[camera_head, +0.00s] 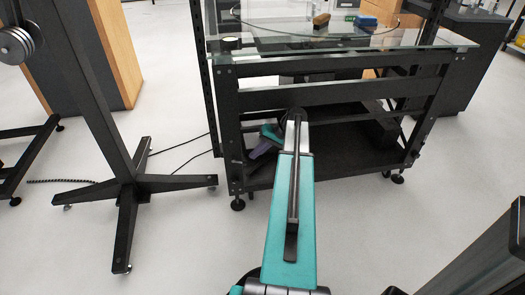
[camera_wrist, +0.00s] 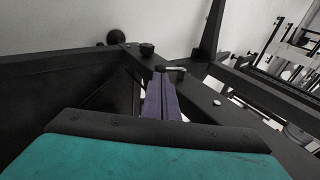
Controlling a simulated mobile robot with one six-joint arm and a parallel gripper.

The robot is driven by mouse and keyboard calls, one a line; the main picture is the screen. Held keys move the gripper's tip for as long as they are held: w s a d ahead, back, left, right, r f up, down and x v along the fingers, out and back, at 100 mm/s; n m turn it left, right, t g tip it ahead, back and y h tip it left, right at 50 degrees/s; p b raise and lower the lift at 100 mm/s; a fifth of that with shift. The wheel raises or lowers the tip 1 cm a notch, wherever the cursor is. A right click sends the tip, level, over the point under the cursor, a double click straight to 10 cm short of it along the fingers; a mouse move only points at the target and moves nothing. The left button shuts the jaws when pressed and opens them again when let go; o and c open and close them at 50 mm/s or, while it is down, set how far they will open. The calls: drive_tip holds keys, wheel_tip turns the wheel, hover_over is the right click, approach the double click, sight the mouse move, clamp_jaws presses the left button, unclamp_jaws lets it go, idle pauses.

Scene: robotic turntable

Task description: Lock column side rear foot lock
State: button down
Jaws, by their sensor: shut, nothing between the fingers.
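My gripper (camera_head: 262,148) has purple fingers and is inside the lower part of the black turntable frame (camera_head: 233,130), behind its front upright. In the wrist view the closed fingers (camera_wrist: 161,98) point at a black frame beam (camera_wrist: 215,105). A small dark lever with a bright end (camera_wrist: 172,69) shows just beyond the fingertips; I cannot tell if they touch it. The rear foot is hidden in the head view.
The front left foot (camera_head: 238,204) and right feet (camera_head: 398,178) rest on the pale floor. A glass top (camera_head: 360,42) covers the frame. A black column stand (camera_head: 125,190) with spread legs is at the left, with cables behind it.

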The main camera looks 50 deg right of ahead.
sight(246, 162)
drive_tip(key=shift+b+x, duration=0.5)
drive_tip(key=shift+x, duration=1.15)
drive_tip(key=shift+w+a+f, duration=0.1)
